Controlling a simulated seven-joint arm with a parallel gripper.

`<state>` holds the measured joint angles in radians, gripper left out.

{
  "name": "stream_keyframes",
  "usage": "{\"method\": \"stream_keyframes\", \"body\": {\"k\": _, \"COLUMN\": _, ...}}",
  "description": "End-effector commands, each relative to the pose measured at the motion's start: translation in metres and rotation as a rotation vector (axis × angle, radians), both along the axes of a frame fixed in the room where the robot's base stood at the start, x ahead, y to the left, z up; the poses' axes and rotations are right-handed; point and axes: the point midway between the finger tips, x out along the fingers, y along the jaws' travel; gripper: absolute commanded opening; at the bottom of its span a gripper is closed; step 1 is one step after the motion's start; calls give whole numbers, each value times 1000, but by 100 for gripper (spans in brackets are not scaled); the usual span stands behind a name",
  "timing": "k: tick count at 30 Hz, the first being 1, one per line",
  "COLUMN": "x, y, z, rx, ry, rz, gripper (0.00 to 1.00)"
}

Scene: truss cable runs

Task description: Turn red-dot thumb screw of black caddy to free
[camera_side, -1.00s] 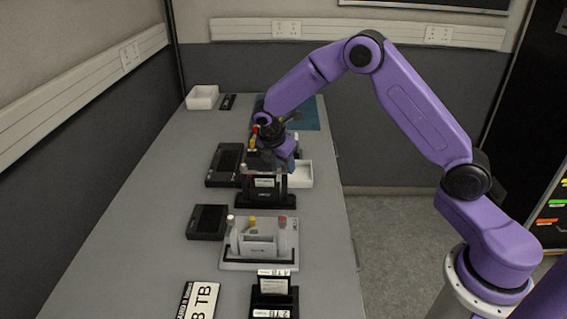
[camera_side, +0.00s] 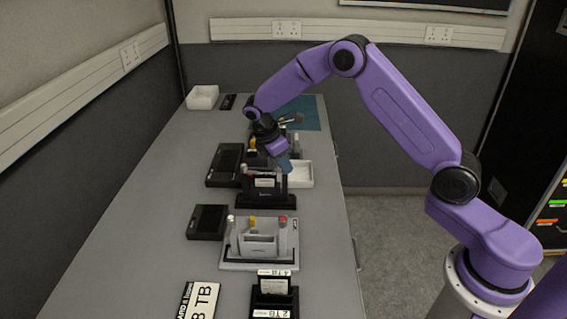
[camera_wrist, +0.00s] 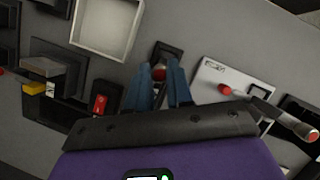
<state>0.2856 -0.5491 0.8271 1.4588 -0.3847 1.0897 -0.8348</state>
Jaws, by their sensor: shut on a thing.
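The black caddy (camera_side: 250,199) stands mid-table in the side view, with a labelled drive upright in it and a pale post at its left end. My gripper (camera_side: 286,167) is at the caddy's right end. In the wrist view my gripper (camera_wrist: 159,80) has its blue fingers closed around the red-dot thumb screw (camera_wrist: 159,73). The end of the black base (camera_wrist: 166,49) shows just beyond the fingertips. The fingers hide the sides of the screw, so I cannot tell how far it is turned.
A white caddy (camera_side: 230,265) stands nearer the side camera; its plate (camera_wrist: 211,86) is right of my fingers in the wrist view. An open white tray (camera_wrist: 105,25) lies close by. Black trays (camera_side: 207,222) stand left. A caddy with a yellow dot (camera_wrist: 34,88) stands behind.

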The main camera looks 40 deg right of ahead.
Motion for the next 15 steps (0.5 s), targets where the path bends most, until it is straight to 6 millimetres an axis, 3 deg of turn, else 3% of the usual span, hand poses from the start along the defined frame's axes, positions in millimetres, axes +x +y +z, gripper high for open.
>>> {"method": "stream_keyframes", "body": {"k": 15, "x": 4, "y": -2, "z": 0, "rx": 0, "ry": -2, "rz": -493, "gripper": 0}}
